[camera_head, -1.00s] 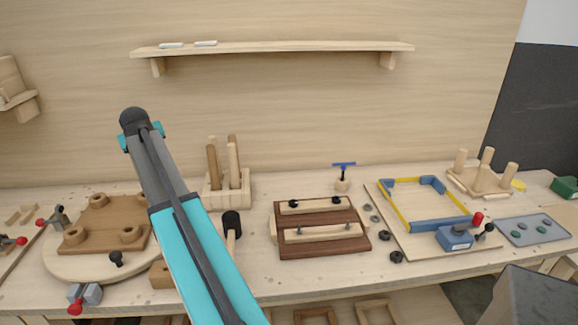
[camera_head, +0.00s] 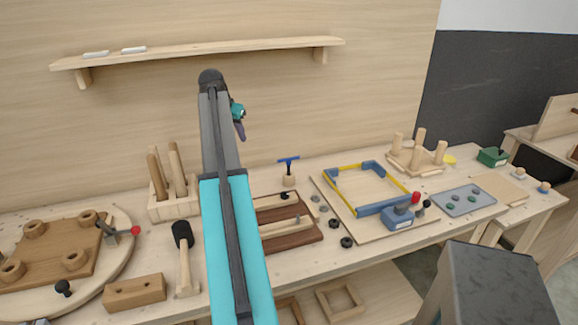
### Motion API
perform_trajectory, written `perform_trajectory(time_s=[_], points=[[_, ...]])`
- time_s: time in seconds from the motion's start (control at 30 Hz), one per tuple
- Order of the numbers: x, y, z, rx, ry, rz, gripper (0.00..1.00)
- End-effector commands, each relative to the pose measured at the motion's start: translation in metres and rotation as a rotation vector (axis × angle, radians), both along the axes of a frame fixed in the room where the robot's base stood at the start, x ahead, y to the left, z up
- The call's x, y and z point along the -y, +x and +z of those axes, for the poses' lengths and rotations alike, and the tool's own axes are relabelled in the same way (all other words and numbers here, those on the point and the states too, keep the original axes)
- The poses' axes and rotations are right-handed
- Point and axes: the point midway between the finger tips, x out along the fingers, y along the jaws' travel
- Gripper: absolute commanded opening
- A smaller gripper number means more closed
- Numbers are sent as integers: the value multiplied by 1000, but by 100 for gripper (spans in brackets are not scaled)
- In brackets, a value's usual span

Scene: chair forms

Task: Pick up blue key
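The blue key (camera_head: 288,160) has a T-shaped blue handle and stands upright in a small round wooden holder (camera_head: 289,180) on the workbench, right of my arm. Its lower end is hidden in the holder. My gripper (camera_head: 240,131) shows only in part, as a dark tip beside the top of my raised arm. It is up and left of the key, apart from it. Whether its fingers are open or shut does not show.
A wooden block with upright pegs (camera_head: 172,195) stands left of my arm, with a mallet (camera_head: 184,258) in front. A brown clamping board (camera_head: 290,226) lies partly behind my arm. A blue-and-yellow frame (camera_head: 372,190) lies to the right. A shelf (camera_head: 200,55) hangs above.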

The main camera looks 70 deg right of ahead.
Motion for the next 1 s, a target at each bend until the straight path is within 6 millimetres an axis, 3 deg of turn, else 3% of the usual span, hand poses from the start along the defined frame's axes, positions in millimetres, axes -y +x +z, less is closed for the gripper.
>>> perform_trajectory(time_s=[0.03, 0.1, 0.2, 0.33, 0.5, 1.0], points=[[12, -28, -1, -5, 18, -85, 35], [22, -60, -2, -10, 40, -192, 35], [32, -99, -4, -17, 61, -321, 35], [38, -130, -5, -22, 78, -430, 35], [39, -142, -5, -24, 84, -474, 35], [41, -142, -15, -26, 86, -471, 35]])
